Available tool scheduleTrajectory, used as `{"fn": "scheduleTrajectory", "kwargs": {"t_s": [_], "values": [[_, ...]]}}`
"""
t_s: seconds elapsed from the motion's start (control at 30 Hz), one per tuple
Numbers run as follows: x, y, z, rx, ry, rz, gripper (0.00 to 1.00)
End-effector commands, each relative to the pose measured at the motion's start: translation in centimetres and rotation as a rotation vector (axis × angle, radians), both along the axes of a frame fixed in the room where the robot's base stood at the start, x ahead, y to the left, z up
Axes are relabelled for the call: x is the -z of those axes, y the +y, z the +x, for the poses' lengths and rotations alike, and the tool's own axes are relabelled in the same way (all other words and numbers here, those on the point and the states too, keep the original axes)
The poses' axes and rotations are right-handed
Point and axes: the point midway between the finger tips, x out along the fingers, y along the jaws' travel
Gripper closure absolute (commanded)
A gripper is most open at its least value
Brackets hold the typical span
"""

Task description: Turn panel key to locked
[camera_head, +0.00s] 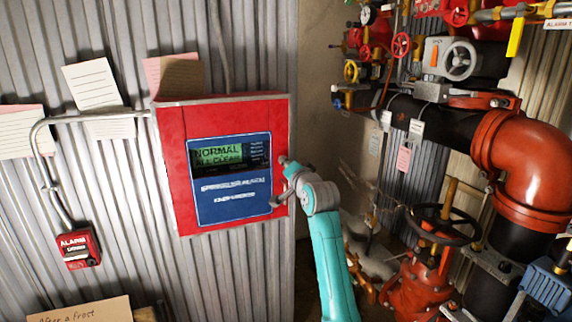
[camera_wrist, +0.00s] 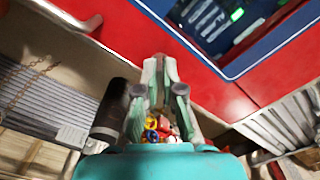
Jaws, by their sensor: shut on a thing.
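The red alarm panel (camera_head: 172,150) hangs on the corrugated wall, with a blue face (camera_head: 232,207) and a lit green display reading NORMAL. It also fills the top of the wrist view (camera_wrist: 215,92). My gripper (camera_head: 285,163) is at the panel's right edge. In the wrist view its two fingers (camera_wrist: 159,62) are closed together against the red front, beside the blue face's corner. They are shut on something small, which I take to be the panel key. The key itself is hidden by the fingers, so its angle cannot be told.
A red alarm box (camera_head: 78,248) and paper notes (camera_head: 93,84) are on the wall at left. Red and black pipes (camera_head: 535,165), valves and a dark handwheel (camera_head: 442,225) crowd the right side. A handle (camera_wrist: 72,14) shows at the panel's edge in the wrist view.

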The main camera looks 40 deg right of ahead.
Motion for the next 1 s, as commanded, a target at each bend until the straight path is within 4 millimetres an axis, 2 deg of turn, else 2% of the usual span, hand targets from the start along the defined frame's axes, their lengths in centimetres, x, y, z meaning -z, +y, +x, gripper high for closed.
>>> {"fn": "scheduleTrajectory", "kwargs": {"t_s": [0.6,1.0], "values": [[0.11,-0.02,0.02,0.0,0.159,-0.547,1.0],[0.11,-0.02,0.02,-0.001,0.225,-0.774,1.0]]}}
